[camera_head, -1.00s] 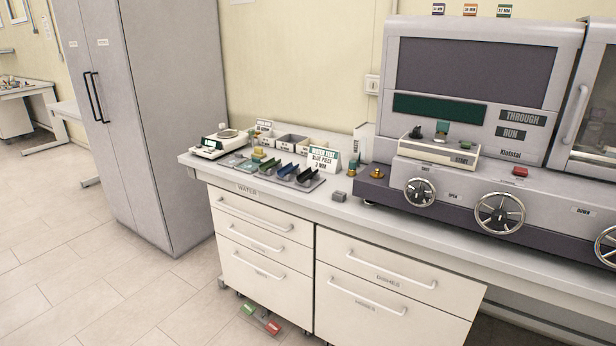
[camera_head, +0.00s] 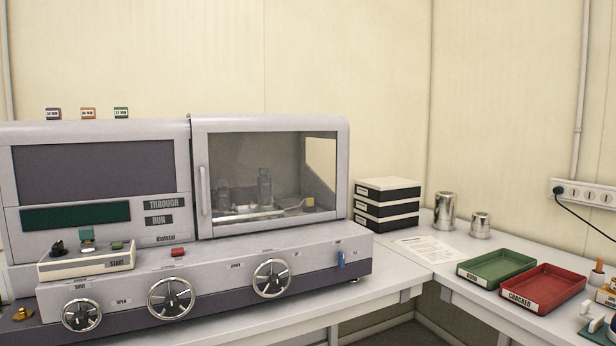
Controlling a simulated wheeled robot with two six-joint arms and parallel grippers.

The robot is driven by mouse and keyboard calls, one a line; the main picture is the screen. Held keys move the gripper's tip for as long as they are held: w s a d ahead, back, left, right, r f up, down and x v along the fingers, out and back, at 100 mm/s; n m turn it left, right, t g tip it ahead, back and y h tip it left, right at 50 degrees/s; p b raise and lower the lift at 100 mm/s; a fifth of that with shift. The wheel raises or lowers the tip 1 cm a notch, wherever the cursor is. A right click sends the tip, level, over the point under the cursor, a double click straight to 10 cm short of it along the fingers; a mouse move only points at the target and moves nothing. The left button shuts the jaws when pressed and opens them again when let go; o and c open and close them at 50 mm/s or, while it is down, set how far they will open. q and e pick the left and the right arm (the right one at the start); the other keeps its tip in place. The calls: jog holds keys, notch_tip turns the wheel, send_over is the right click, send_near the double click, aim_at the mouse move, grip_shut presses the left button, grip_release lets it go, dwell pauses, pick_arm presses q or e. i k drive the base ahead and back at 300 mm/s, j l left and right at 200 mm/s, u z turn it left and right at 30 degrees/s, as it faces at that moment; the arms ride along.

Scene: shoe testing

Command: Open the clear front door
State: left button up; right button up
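The clear front door (camera_head: 272,176) is the see-through panel on the right half of the grey testing machine (camera_head: 160,215). It looks shut. A vertical grey handle (camera_head: 205,191) runs along its left edge. Behind the panel I see a chamber with a small bottle-like object (camera_head: 264,187) and a metal tray or plate, partly blurred by the glass. Neither of my grippers shows in the head view.
Handwheels (camera_head: 171,298) line the machine's lower front. A control box (camera_head: 87,262) sits at its left. To the right are stacked black-and-white boxes (camera_head: 388,203), metal cups (camera_head: 445,211), a green tray (camera_head: 497,267) and a red tray (camera_head: 543,288). Bare bench lies before the papers (camera_head: 426,248).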

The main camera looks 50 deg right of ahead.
aim_at(202, 124)
jog(key=z, duration=1.4)
